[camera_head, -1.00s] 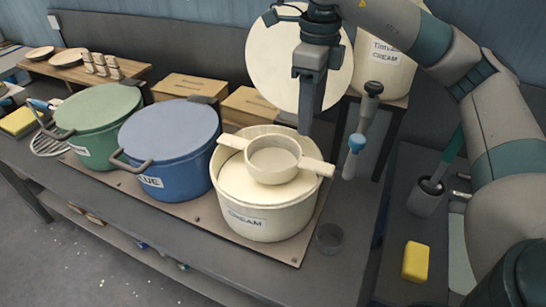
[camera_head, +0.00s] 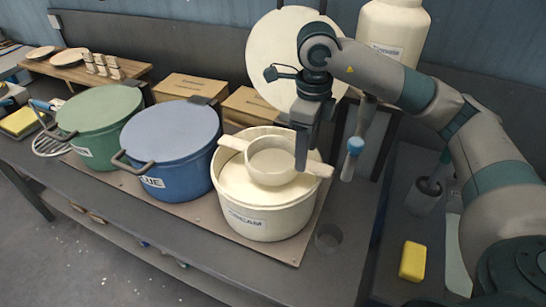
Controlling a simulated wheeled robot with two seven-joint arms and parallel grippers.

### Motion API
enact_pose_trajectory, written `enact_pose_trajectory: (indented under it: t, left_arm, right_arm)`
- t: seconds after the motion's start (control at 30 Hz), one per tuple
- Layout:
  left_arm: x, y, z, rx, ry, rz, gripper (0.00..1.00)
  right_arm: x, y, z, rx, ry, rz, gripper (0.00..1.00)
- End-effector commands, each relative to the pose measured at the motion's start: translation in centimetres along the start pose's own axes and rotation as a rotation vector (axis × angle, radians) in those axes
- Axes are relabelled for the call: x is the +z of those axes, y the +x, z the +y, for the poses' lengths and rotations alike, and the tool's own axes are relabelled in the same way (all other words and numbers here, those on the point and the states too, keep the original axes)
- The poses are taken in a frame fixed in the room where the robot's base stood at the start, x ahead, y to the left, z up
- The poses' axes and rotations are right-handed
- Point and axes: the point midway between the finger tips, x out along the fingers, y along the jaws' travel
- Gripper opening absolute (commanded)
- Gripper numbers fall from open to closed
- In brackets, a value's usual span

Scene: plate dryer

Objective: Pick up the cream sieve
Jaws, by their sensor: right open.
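The cream sieve (camera_head: 270,163) is a shallow round cream-coloured bowl with a flat handle on each side. It rests on top of the cream pot (camera_head: 262,215), which carries a "CREAM" label. My right gripper (camera_head: 301,166) points down at the sieve's right side, in front of its right handle (camera_head: 320,169), and hides part of the rim there. The gripper is open; whether a finger touches the sieve I cannot tell. My left gripper is not in view.
A blue pot (camera_head: 171,145) and a green pot (camera_head: 100,125) stand left of the cream pot on a board. A blue-tipped tool (camera_head: 355,146) hangs behind. A yellow sponge (camera_head: 413,261) lies at right.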

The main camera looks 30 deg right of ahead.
Motion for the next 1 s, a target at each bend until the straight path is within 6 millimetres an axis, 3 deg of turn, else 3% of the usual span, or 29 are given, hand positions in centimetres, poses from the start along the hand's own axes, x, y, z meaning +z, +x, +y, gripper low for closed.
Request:
enact_pose_trajectory:
  t: [0.47, 0.7, 1.0]
  left_arm:
    - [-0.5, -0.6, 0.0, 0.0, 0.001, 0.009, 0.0]
    - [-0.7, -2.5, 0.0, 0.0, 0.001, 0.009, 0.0]
    - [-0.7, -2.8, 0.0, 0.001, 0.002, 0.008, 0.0]
  right_arm:
    - [0.0, 0.6, 0.0, 0.001, 0.001, 0.002, 0.52]
    - [0.1, 3.0, -0.2, 0.003, 0.001, 0.004, 0.52]
    - [0.2, 5.3, -0.2, 0.0, 0.0, 0.001, 0.52]
